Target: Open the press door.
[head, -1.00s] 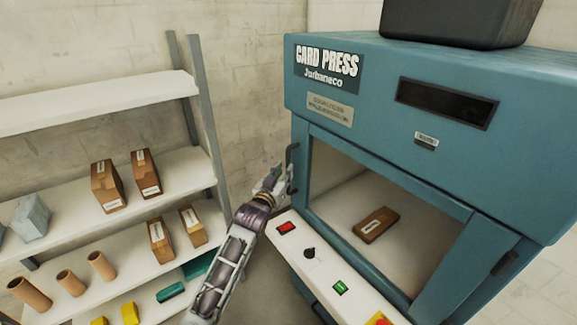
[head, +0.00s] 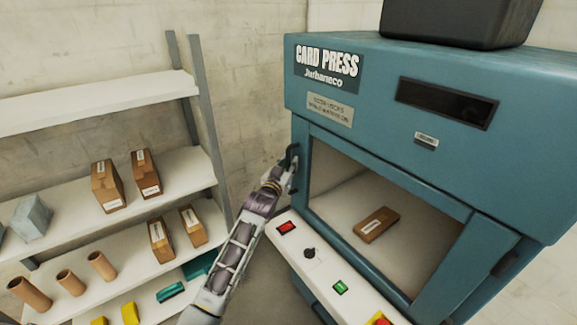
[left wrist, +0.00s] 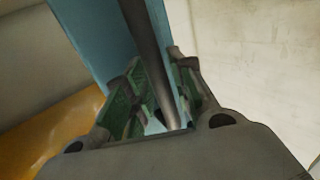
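The blue card press stands at the right of the head view. Its door (head: 445,272) has a blue frame around a large window and sits flush in the front. A dark upright handle (head: 294,152) is at the door's left edge; it also shows in the left wrist view (left wrist: 152,45) as a dark bar. My left gripper (head: 288,172) is at this handle. In the left wrist view its two green-padded fingers (left wrist: 163,88) are drawn in close on both sides of the bar. The fingertips are small in the head view. My right gripper is not in view.
A brown box (head: 376,225) lies inside the press. A white control panel (head: 318,262) with buttons and a knob juts out below the door. Shelves (head: 120,205) with boxes and tubes stand at the left. A dark box (head: 460,20) sits on top of the press.

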